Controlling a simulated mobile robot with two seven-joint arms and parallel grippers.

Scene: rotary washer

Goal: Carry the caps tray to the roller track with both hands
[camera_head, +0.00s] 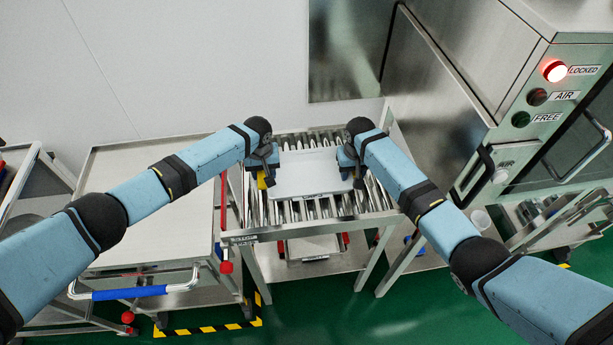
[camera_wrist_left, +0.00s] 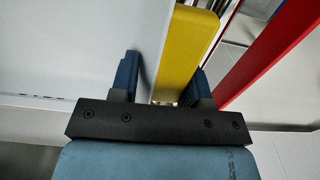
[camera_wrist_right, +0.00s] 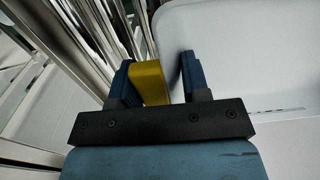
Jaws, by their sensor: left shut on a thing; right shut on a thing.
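The caps tray (camera_head: 312,172), a pale grey rectangular tray, is over the roller track (camera_head: 325,207); I cannot tell whether it rests on the rollers. No caps are discernible in it. My left gripper (camera_head: 264,168) is at its left end, shut on a yellow handle (camera_wrist_left: 185,50) that shows between the fingers in the left wrist view. My right gripper (camera_head: 349,165) is at its right end. In the right wrist view its fingers are around the other yellow handle (camera_wrist_right: 150,82), beside the pale tray body (camera_wrist_right: 240,60). The right handle is hidden in the head view.
A steel trolley (camera_head: 150,225) with a blue handle stands left of the track. A steel washer (camera_head: 450,70) with a red lamp lit at LOCKED stands on the right. A lower shelf (camera_head: 310,248) holds another tray. Green floor is clear in front.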

